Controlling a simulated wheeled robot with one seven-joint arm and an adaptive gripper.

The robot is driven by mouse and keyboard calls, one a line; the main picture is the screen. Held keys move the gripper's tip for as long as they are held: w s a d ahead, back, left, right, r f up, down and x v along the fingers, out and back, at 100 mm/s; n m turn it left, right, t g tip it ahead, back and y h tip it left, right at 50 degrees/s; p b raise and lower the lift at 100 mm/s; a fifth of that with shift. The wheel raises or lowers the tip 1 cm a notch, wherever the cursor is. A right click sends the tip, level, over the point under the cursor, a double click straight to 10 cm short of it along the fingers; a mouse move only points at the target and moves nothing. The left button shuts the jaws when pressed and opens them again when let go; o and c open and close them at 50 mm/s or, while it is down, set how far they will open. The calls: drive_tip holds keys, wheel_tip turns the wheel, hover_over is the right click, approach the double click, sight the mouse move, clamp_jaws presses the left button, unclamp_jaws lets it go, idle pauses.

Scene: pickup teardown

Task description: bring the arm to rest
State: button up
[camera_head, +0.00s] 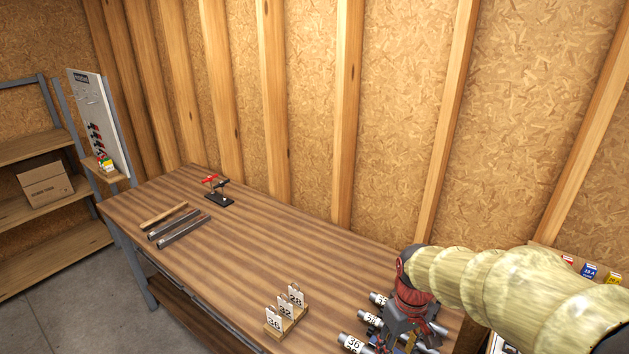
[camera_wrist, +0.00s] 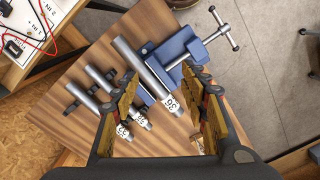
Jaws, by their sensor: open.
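My arm, in a pale yellow sleeve, reaches in from the right in the head view. My gripper (camera_head: 405,338) is above the near right end of the wooden workbench (camera_head: 240,255). In the wrist view my gripper (camera_wrist: 165,82) is open, with its fingers spread and nothing held. Below and between the fingers is a grey tube (camera_wrist: 143,68) tagged 36, beside a blue vise (camera_wrist: 178,52). I cannot tell whether the vise grips it. Two smaller tagged tubes (camera_wrist: 103,80) lie to its left on dark supports.
A stand with numbered tags (camera_head: 287,316) is left of the tubes. Bars (camera_head: 180,230) and a small red-and-black device (camera_head: 217,192) are farther along the bench. The mid-bench is clear. Stud walls border the back. Small coloured boxes (camera_head: 588,271) sit at right.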

drive_tip(key=s+r+m+t+b, duration=0.3)
drive_tip(key=s+r+t+b, duration=0.2)
drive_tip(key=s, duration=0.9)
drive_tip(key=shift+r+m+t+b, duration=0.4)
drive_tip(key=shift+r+b, duration=0.9)
drive_tip(key=shift+b, duration=0.15)
